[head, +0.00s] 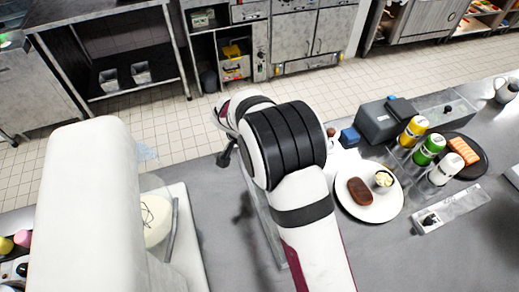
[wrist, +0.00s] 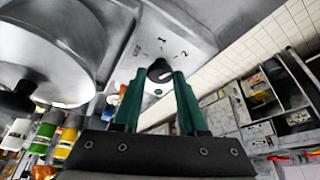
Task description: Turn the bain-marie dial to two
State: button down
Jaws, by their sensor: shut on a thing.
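The dark round dial (wrist: 160,70) sits on a pale metal panel (wrist: 192,28) in the wrist view. Small marks, including what look like a 1 and a 2, are printed on the panel around it. My gripper (wrist: 161,78) has its two green fingers on either side of the dial and is shut on it. I cannot read clearly which mark the dial points to. In the head view my arm covers the dial and the fingers.
A white plate (head: 352,209) with a brown piece of food and a small cup is right of my arm. Several bottles (head: 413,131) stand in a rack beyond it, near a dark plate (head: 479,166). A white board (head: 190,226) lies on the left.

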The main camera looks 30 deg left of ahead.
jog(key=shift+a+m+g+h, duration=0.1)
jog(key=shift+m+g+h, duration=0.25)
jog(key=shift+m, duration=0.75)
jog(key=shift+c, duration=2.2)
grip_release()
jog(key=shift+r, duration=0.1)
jog(key=v, duration=1.5)
jog(key=shift+s+a+r, duration=0.15)
jog(key=shift+s+a, duration=0.05)
jog(key=shift+s, duration=0.05)
jog(key=shift+d, duration=0.1)
